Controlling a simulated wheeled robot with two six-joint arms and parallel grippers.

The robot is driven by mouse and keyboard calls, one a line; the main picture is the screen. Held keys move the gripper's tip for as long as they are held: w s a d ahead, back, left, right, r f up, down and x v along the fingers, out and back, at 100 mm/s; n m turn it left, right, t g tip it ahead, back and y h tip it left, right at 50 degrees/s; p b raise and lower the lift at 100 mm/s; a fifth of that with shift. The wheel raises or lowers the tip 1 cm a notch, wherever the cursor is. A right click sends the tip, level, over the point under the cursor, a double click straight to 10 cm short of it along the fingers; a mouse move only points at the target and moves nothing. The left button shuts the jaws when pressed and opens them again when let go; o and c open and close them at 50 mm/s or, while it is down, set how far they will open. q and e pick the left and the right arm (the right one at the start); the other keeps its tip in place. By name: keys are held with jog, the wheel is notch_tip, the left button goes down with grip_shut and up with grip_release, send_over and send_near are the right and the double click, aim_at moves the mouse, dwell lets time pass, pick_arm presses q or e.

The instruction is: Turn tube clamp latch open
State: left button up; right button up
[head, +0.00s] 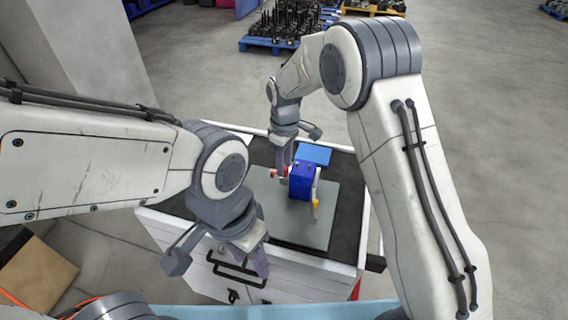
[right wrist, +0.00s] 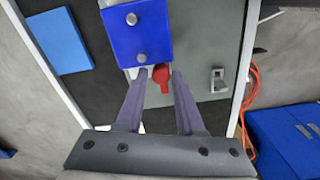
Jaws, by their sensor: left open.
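The tube clamp is a blue block (head: 301,181) standing on a grey plate (head: 325,233). In the right wrist view the blue block (right wrist: 138,31) has two round metal studs. A red latch (right wrist: 161,76) sticks out from its near side, and red also shows in the head view (head: 279,172). My right gripper (right wrist: 161,76) is open, with its fingertips on either side of the red latch and small gaps visible. My left gripper (head: 258,265) is open, low at the cabinet front, away from the clamp.
A light blue flat piece (head: 314,154) lies behind the clamp on the black cabinet top. A yellow-tipped part (head: 315,206) is at the clamp's right. A small grey bracket (right wrist: 218,80) stands on the plate. A blue box (right wrist: 288,140) and orange cable (right wrist: 248,100) lie beyond the cabinet.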

jog(key=shift+o, duration=0.6)
pick_arm(q)
jog(key=shift+f+b, duration=0.8)
jog(key=shift+b, duration=0.05)
pick_arm(e)
notch_tip(320, 180, up, 10)
jog(key=shift+r, duration=0.25)
